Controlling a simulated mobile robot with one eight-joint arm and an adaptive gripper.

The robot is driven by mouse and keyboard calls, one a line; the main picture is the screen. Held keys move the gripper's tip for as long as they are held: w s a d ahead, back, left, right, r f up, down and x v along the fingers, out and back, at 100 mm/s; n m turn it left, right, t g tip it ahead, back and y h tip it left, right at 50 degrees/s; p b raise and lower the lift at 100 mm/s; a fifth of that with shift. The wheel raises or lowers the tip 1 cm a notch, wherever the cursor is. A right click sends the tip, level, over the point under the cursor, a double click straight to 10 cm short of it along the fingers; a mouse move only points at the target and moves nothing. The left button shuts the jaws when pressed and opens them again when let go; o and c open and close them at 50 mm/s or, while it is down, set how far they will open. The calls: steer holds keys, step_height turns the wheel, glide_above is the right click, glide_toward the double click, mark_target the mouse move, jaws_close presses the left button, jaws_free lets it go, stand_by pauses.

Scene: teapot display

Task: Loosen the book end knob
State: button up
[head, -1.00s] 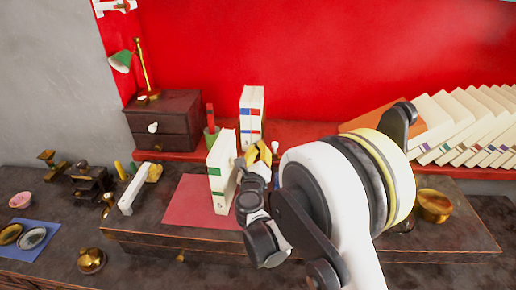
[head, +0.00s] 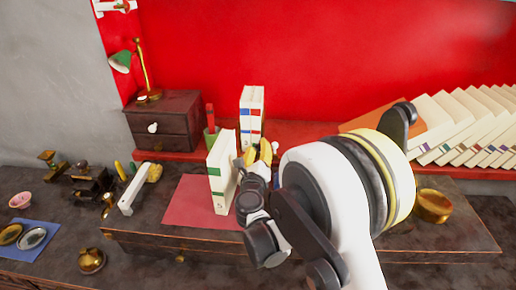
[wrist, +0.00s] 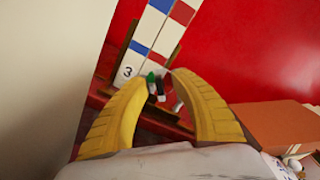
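White volumes with red and blue spine blocks (head: 252,115) stand upright at the back. In the wrist view these volumes (wrist: 160,40) stand beside brown wooden strips that may be the book end (wrist: 170,52). A small pale round thing (head: 275,147) shows just beyond my gripper. My gripper (head: 258,152) is open, beside the right side of a white book with green labels (head: 218,175). In the wrist view its yellow fingers (wrist: 155,80) are apart. Small green, dark and pale bits (wrist: 160,88) show beyond the gap, apparently not held.
A red mat (head: 188,205) lies under the white-green book. A dark drawer box (head: 165,120) with a lamp (head: 143,70) stands at left. Leaning white books (head: 465,125) fill the right back. A brass bowl (head: 433,205) stands right of my arm.

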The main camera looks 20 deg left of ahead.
steer(key=v, duration=0.7)
steer(key=shift+s+d, duration=0.1)
steer(key=shift+s, duration=0.15)
